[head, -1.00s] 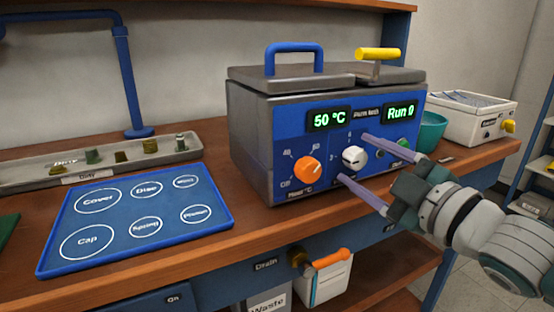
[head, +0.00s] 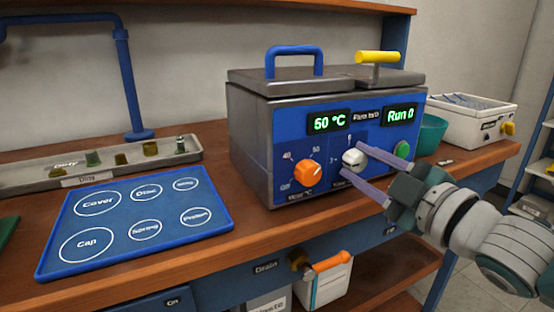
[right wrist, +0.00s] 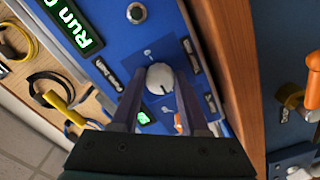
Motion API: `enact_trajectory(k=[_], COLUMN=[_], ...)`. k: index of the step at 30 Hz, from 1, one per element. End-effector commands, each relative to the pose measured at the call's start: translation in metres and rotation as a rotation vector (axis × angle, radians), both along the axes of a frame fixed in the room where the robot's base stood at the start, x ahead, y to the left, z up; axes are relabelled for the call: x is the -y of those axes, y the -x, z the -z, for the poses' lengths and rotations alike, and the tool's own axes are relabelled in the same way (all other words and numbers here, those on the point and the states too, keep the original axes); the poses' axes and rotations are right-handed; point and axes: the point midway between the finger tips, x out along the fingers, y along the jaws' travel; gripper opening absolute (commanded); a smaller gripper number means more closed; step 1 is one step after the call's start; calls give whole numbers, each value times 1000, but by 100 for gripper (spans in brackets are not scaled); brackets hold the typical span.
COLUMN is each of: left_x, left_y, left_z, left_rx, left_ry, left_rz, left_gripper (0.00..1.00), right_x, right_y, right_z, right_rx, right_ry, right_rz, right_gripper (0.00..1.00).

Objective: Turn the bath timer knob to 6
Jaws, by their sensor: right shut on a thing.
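The bath timer knob (head: 353,159) is the white knob on the blue front panel of the bath (head: 262,140), right of the orange heat knob (head: 309,172). My right gripper (head: 358,163) has its two purple fingers at the white knob, one above and one below it. In the right wrist view the fingers (right wrist: 160,88) are shut on the white knob (right wrist: 160,78), one on each side, and a dark pointer mark shows on its face. The displays read about 50 °C (head: 329,121) and Run 0 (head: 400,115). My left gripper is not in view.
A blue mat with labelled circles (head: 222,222) lies left of the bath. Behind it is a grey tray (head: 30,180) with several small parts. A teal bowl (head: 432,130) and a white box (head: 478,122) stand to the right.

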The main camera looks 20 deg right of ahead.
Motion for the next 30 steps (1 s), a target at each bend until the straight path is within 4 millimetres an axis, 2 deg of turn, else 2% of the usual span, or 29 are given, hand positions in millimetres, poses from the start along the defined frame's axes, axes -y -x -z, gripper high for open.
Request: enact_trajectory(k=[14, 20, 30], left_x=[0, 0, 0], left_y=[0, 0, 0], left_z=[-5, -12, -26], left_rx=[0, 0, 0], left_ry=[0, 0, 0], left_rz=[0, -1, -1], left_gripper=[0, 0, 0], right_x=[0, 0, 0], right_y=[0, 0, 0], right_z=[0, -1, -1], right_rx=[-7, -18, -43], right_ry=[-68, -200, -516], right_rz=[0, 1, 1], right_gripper=[0, 0, 0])
